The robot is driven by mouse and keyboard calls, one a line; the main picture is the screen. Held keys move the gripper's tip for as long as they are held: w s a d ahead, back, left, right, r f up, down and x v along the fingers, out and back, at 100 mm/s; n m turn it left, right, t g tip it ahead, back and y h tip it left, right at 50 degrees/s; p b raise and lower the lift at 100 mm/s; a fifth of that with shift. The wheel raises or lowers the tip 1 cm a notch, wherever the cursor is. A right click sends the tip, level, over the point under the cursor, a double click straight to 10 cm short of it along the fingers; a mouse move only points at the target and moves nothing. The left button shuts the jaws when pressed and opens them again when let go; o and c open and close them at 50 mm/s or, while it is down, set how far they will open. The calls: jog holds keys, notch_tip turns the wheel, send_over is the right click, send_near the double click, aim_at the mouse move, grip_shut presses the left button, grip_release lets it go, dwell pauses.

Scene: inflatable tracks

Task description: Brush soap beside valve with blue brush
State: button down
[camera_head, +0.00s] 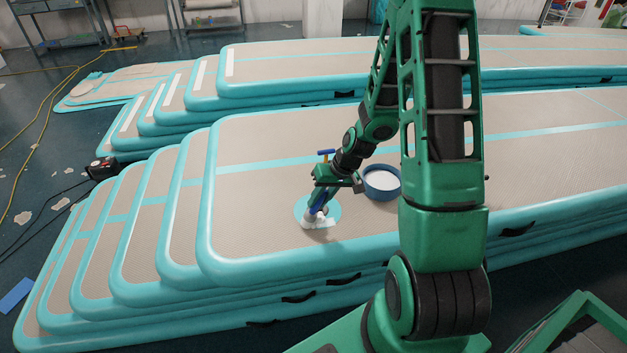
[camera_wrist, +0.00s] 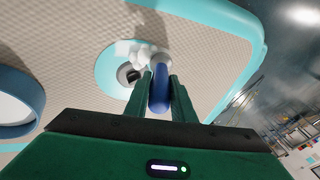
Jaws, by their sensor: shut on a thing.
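My gripper (camera_head: 322,194) is shut on the blue brush (camera_head: 317,201) over the top mat. The brush's blue handle (camera_wrist: 159,90) sits between my two fingers (camera_wrist: 163,92) in the wrist view. Its tip is down at the turquoise ring around the valve (camera_head: 302,206). White soap foam (camera_head: 320,222) lies on and beside the ring, at the brush tip. The wrist view shows the dark valve opening (camera_wrist: 128,74) with soap foam (camera_wrist: 145,55) next to it. Whether the bristles touch the mat is hidden.
A blue bowl (camera_head: 382,190) with white contents stands on the mat right of my gripper; its rim also shows in the wrist view (camera_wrist: 38,97). Stacked inflatable mats (camera_head: 270,135) fill the middle. A black pump (camera_head: 101,168) and cables lie on the floor at left.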

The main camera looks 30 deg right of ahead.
jog(key=shift+w+a+r, duration=0.1)
jog(key=shift+a+r, duration=0.05)
jog(key=shift+a, duration=0.05)
notch_tip(320, 180, up, 2)
jog(key=shift+r, duration=0.1)
jog(key=shift+a+r, duration=0.1)
jog(key=shift+r, duration=0.45)
jog(key=shift+d+r, duration=0.2)
jog(key=shift+r, duration=2.05)
jog(key=shift+s+a+f+t+h, duration=0.5)
jog(key=shift+s+t, duration=0.2)
